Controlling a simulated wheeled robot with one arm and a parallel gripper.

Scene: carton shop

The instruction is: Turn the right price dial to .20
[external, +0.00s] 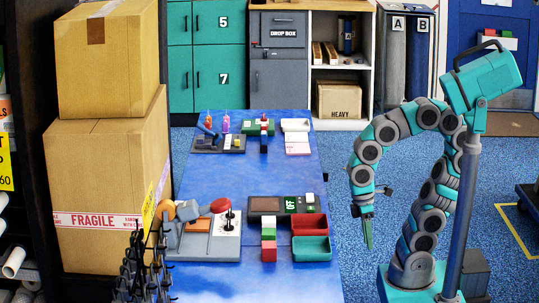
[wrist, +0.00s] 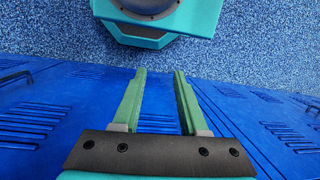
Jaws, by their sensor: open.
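My gripper (external: 367,232) hangs pointing down beside the right edge of the blue table (external: 250,180), apart from everything on it. In the wrist view my gripper (wrist: 160,72) shows two green fingers spread apart with nothing between them. I cannot pick out any price dial or a .20 marking in either view. A dark unit with a small lit green display (external: 291,203) lies on the table's right half; its controls are too small to read. The wrist view shows only blue slatted panels, blue speckled floor and part of my arm.
A red tray (external: 309,226) and a green tray (external: 311,250) sit at the table's near right, beside stacked coloured blocks (external: 268,242). A lever board (external: 196,246) stands near left. Small items are at the far end. Large cartons (external: 103,170) stand left.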

